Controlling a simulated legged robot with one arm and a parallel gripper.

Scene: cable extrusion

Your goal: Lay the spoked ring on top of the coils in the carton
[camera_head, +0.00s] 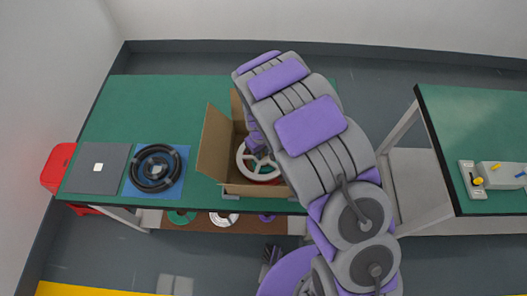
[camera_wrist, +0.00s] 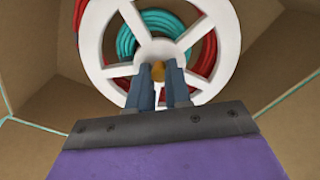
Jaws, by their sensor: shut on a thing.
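The white spoked ring (camera_wrist: 94,42) fills the upper middle of the wrist view. It also shows inside the carton in the head view (camera_head: 246,171), partly hidden by my arm. My gripper (camera_wrist: 159,78) is shut on the ring's hub. Red coil (camera_wrist: 207,58) and teal coil (camera_wrist: 165,20) show through the gaps between the spokes, below the ring. Whether the ring touches the coils cannot be told. The open carton (camera_head: 214,145) stands on the green table with its left flap folded out; its walls surround the ring in the wrist view (camera_wrist: 40,65).
A black coil (camera_head: 138,176) lies on a blue mat left of the carton, beside a grey plate (camera_head: 97,168). A red bin (camera_head: 58,166) stands off the left end. A second green table (camera_head: 480,115) with a control box (camera_head: 500,176) is on the right. Reels sit on a lower shelf.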

